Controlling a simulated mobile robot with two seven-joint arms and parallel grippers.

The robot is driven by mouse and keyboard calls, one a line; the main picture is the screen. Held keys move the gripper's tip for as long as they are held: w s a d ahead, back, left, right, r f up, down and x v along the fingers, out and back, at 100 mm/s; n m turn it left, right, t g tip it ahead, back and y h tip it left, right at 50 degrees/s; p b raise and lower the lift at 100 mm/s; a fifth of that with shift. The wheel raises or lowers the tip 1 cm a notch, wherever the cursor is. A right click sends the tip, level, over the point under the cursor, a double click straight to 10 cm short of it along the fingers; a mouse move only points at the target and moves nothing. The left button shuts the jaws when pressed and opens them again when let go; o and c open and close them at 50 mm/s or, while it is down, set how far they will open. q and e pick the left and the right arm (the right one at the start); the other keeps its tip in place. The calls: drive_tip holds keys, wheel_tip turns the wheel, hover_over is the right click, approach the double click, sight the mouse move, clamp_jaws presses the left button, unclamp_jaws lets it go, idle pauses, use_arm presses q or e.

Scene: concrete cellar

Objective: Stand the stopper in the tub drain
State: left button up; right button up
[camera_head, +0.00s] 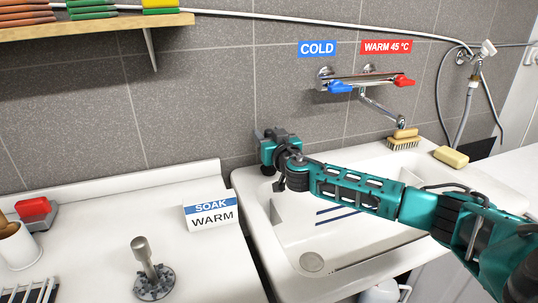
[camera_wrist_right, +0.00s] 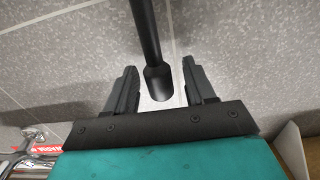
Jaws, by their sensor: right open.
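A grey metal piece with an upright handle and a wide, lobed base stands on the left counter. I take it for the stopper (camera_head: 146,262). The round drain (camera_head: 312,262) shows in the floor of the white tub (camera_head: 255,215), with nothing seen standing in it. My right gripper (camera_head: 272,150) is over the tub's back left corner, near the wall and well apart from the stopper. It is open. In the right wrist view, a dark rod with a thicker end (camera_wrist_right: 159,82) shows between the fingers; I cannot tell what it belongs to. My left gripper is not in view.
A "SOAK WARM" card (camera_head: 211,211) stands between stopper and tub. A wall tap (camera_head: 360,82) juts over the tub. A brush (camera_head: 404,141) and soap (camera_head: 451,157) lie on the back rim. A shelf (camera_head: 100,27) hangs upper left. Counter around the stopper is mostly clear.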

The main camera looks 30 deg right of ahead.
clamp_jaws()
idle(0.5)
drive_tip(key=shift+r, duration=0.1)
wheel_tip(320, 180, up, 20)
drive_tip(key=p, duration=0.3)
drive_tip(key=shift+s, duration=0.1)
idle(0.5)
drive_tip(key=s+a+r, duration=0.4)
drive_tip(key=s+a, duration=0.4)
drive_tip(key=s, duration=0.4)
drive_tip(key=shift+s, duration=0.3)
idle(0.3)
